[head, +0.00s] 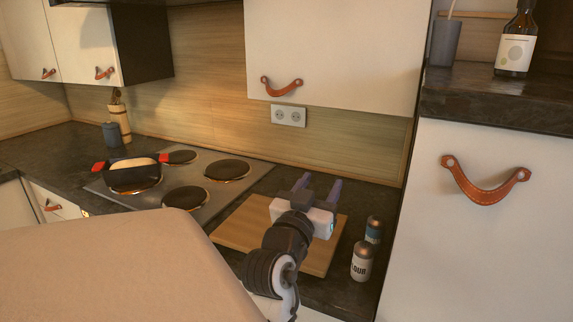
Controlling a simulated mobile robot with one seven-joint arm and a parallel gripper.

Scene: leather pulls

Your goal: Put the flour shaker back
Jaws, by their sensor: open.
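The flour shaker (361,262), a pale cylinder with a dark metal top and "FLOUR" lettering, stands upright on the dark counter at the lower right. A second, bluish shaker (374,230) with a similar top stands just behind it, partly covered by it. My gripper (318,182) is open and empty. In the picture it is over the wooden board, left of and beyond the two shakers, with its fingers pointing away towards the back wall. It touches neither shaker.
The wooden board (240,232) lies on the counter beneath my arm. A hob (222,196) with a red-handled pot (135,178) is farther left. A tall cabinet (470,250) with a leather pull borders the shakers on the right. A bottle (515,50) stands on the high shelf.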

